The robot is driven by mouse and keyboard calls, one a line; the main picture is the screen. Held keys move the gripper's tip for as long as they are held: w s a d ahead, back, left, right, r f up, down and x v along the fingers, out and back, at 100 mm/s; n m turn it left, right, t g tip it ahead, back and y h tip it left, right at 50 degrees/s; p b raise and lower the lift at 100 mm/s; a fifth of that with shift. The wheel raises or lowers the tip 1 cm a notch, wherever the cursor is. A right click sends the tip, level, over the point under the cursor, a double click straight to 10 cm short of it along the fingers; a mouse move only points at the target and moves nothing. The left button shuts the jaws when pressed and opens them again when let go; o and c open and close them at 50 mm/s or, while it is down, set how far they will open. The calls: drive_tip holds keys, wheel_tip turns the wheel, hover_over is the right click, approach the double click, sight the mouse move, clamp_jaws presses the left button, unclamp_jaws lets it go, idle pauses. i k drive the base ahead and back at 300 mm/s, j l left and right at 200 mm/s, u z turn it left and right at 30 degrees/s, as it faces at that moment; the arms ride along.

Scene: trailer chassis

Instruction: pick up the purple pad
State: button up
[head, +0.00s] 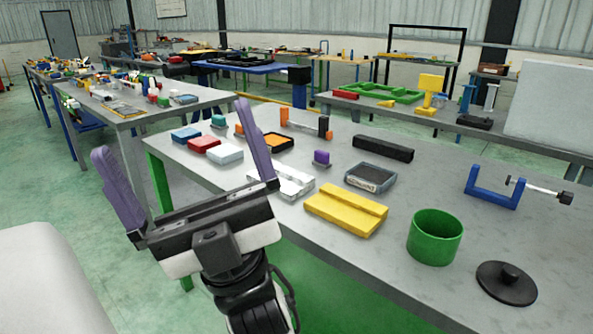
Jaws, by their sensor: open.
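The purple pad (321,157) is a small purple block on the grey table (420,155), near its middle. It appears to sit on a thin grey base. My gripper (171,127) shows at the left front, with two long purple fingers spread wide and nothing between them. It is to the left of the pad and nearer the camera, apart from it. Its right finger overlaps part of the table and some parts in the picture. The pad itself is fully in view.
Around the pad are a white slotted block (293,187), an orange-and-black tray (274,142), a black bar (383,148) and a dark grey box (371,178). A yellow block (346,210), green cup (434,238) and blue clamp (492,190) stand farther right.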

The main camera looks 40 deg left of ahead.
sight(321, 158)
drive_tip(key=j, duration=0.7)
drive_tip(key=k+j, duration=0.15)
drive_tip(key=j, duration=1.25)
drive_tip(key=k+j, duration=0.15)
drive_tip(key=j, duration=0.55)
drive_tip(key=i+j, duration=0.1)
drive_tip(key=j, duration=0.4)
drive_tip(key=i+j, duration=0.1)
drive_tip(key=j, duration=0.35)
drive_tip(key=i, duration=1.25)
drive_tip(key=z, duration=0.05)
